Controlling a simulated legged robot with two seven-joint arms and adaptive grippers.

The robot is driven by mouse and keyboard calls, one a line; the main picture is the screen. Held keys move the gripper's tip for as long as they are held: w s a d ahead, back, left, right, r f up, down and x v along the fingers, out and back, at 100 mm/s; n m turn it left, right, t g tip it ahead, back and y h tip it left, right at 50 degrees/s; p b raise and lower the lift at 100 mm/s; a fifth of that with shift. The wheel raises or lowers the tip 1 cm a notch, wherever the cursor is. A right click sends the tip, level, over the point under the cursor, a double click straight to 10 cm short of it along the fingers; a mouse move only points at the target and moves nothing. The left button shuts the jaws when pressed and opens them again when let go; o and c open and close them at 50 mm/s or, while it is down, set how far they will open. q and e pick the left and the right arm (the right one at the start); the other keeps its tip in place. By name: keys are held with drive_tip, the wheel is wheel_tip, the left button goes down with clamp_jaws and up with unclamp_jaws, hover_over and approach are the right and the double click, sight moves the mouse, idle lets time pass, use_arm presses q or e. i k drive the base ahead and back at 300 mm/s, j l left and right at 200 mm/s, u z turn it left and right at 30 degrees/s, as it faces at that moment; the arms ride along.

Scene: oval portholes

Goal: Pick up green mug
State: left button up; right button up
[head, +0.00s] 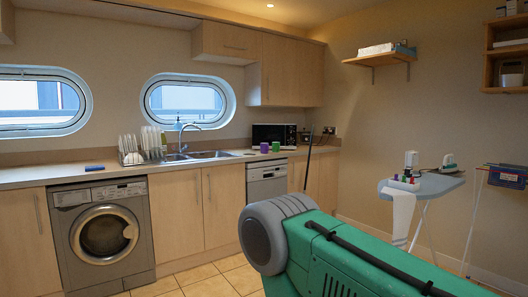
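The green mug (276,146) stands on the kitchen counter (236,157), right of the sink and in front of the black microwave. A purple mug (264,148) stands close beside it on the left. Both mugs are small and far off, and I cannot make out their handles. Neither of my grippers is in view, so nothing shows of what they hold.
The sink (205,155) with its tap and a dish rack (131,149) are left of the mugs. A microwave (274,134) is behind them. A washing machine (101,235) is under the counter. An ironing board (425,186) stands at right. Tiled floor shows in front.

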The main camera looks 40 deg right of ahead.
sight(276, 146)
drive_tip(key=z, duration=1.25)
drive_tip(key=i+j+u, duration=0.3)
drive_tip(key=i, duration=0.25)
drive_tip(key=i+u, duration=0.25)
drive_tip(key=i, duration=0.3)
drive_tip(key=i+u, duration=0.1)
drive_tip(key=i, duration=2.05)
